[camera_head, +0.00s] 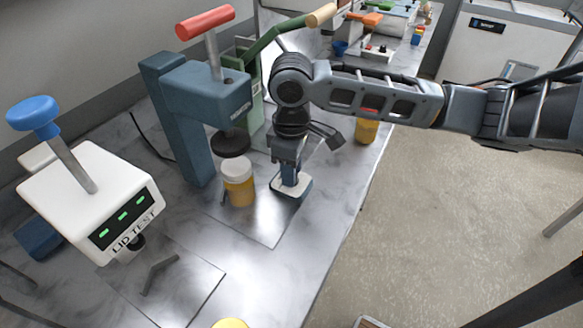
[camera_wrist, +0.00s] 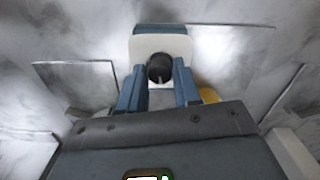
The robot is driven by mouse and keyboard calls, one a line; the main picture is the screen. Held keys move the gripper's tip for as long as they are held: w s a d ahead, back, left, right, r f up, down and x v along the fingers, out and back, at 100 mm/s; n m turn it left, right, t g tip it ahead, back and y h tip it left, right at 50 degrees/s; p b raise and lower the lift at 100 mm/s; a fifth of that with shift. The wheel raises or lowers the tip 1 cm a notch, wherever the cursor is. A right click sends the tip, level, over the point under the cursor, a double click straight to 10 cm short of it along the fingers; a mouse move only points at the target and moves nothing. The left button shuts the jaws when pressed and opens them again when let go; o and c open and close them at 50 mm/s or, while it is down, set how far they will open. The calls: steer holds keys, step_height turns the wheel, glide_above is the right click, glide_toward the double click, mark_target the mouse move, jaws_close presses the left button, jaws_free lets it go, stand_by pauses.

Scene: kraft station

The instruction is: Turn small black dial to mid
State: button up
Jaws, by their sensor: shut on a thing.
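The small black dial (camera_wrist: 160,67) sits on a small box with a white face (camera_wrist: 143,45) and a blue body. A small light mark shows at the dial's lower edge in the wrist view. My gripper (camera_wrist: 158,74) is shut on the dial, one blue finger on each side of it. In the head view my gripper (camera_head: 289,176) points down onto the white-faced box (camera_head: 301,189), which stands on the bench near its front edge. The dial itself is hidden there by my fingers.
A blue press (camera_head: 172,120) with a red handle stands left of my gripper, with a white-lidded yellow jar (camera_head: 238,184) close by. A white lid tester (camera_head: 90,198) is further left. Another yellow jar (camera_head: 366,129) stands behind. The bench front is mostly clear.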

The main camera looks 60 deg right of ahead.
steer(key=shift+m, duration=0.4)
steer(key=o, duration=1.1)
steer(key=shift+c, duration=0.2)
step_height(320, 180, up, 8)
steer(key=shift+f, duration=0.1)
stand_by(0.3)
